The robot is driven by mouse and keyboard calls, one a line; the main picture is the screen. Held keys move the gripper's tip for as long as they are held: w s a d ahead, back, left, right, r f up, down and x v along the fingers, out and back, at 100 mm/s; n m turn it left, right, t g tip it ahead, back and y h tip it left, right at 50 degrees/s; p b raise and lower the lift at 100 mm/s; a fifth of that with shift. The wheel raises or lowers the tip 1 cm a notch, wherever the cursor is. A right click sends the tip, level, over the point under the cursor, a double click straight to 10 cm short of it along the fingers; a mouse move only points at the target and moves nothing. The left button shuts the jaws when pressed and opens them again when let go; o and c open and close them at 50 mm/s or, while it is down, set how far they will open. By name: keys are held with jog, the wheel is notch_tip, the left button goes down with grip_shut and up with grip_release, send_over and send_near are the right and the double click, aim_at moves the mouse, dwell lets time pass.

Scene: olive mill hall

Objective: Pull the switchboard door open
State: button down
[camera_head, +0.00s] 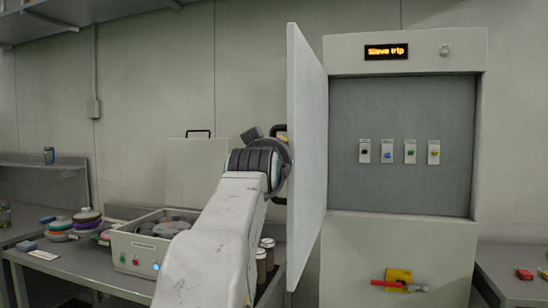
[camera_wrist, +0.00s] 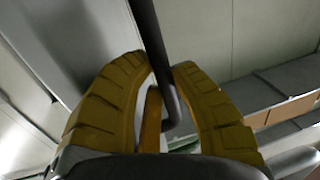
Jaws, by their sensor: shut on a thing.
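The switchboard (camera_head: 345,255) stands right of centre in the head view. Its pale door (camera_head: 307,160) is swung wide open on the left side, seen nearly edge-on. Inside the grey recess (camera_head: 400,110) are several small coloured switches. A display above reads "Sieve trip". My gripper (camera_head: 281,133) is at the left face of the door, mostly hidden behind my wrist. In the wrist view, my gripper's yellow fingers (camera_wrist: 161,66) are closed around the dark bar handle (camera_wrist: 148,28).
A bench on the left holds a grey-white machine (camera_head: 140,250) with a blue-lit button, stacked coloured discs (camera_head: 87,215) and jars (camera_head: 262,262). A yellow fitting with a red lever (camera_head: 398,280) sits low on the switchboard. Another bench (camera_head: 510,275) is at the right.

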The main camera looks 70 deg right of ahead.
jog(key=shift+w+r, duration=0.15)
jog(key=shift+w, duration=0.5)
jog(key=shift+a+t, duration=0.1)
jog(key=shift+t, duration=0.2)
jog(key=c, duration=1.5)
grip_release()
jog(key=shift+c, duration=0.2)
jog(key=o, duration=0.3)
jog(key=shift+w, duration=0.35)
jog(key=shift+o, duration=1.1)
jog(key=shift+s, duration=0.15)
jog(key=v, duration=1.1)
jog(key=shift+a, duration=0.4)
